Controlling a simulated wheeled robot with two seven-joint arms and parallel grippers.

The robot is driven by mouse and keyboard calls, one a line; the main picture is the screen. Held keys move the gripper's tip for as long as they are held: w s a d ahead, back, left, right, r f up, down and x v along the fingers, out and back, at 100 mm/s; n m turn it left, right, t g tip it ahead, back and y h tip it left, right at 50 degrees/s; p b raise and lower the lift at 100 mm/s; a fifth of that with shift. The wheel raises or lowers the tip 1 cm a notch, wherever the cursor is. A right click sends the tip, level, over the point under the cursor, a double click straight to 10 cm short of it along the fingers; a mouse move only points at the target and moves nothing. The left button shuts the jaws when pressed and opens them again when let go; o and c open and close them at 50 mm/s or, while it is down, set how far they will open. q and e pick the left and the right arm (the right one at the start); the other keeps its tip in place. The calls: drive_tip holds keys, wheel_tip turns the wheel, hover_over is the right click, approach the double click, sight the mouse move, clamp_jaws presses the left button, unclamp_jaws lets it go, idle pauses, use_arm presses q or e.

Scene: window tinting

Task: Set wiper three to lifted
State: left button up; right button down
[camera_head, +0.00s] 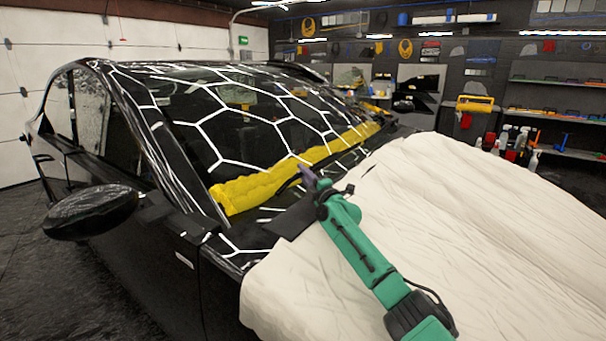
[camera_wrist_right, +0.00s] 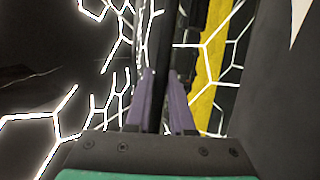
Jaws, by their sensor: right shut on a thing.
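A black wiper (camera_head: 289,184) lies low on the windshield of a black car, by the yellow cloth strip. My right gripper (camera_head: 308,174), on a green arm, reaches over the hood to it with its purple fingers. In the right wrist view the purple fingers (camera_wrist_right: 162,76) are close together, on either side of a dark bar (camera_wrist_right: 163,45) that looks like the wiper. The gripper is shut on it. Much of the wiper is hard to make out against the dark cowl. My left gripper is not in view.
The yellow cloth (camera_head: 262,188) runs along the windshield's (camera_head: 245,115) lower edge. A cream cover (camera_head: 480,210) lies over the hood. The side mirror (camera_head: 92,211) sticks out at left. Shelves (camera_head: 560,153) with bottles stand along the back wall.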

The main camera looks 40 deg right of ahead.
drive_tip(key=shift+s+a+r+n+h+p, duration=0.1)
drive_tip(key=shift+s+r+n+h+p, duration=0.1)
drive_tip(key=shift+r+p, duration=0.4)
drive_tip(key=shift+s+r+n+h+p, duration=0.1)
drive_tip(key=shift+r+n+h+p, duration=0.1)
drive_tip(key=shift+r+p, duration=0.35)
drive_tip(key=shift+s+a+r+n+t+h+p, duration=0.45)
drive_tip(key=shift+s+r+p, duration=0.2)
drive_tip(key=shift+p, duration=0.35)
drive_tip(key=shift+s+a+r+n+t+h, duration=0.6)
drive_tip(key=shift+s+a+r+n, duration=0.25)
drive_tip(key=shift+a+n, duration=0.25)
drive_tip(key=shift+d+p, duration=0.1)
drive_tip(key=shift+p, duration=0.2)
drive_tip(key=c, duration=1)
unclamp_jaws()
drive_tip(key=shift+o, duration=1)
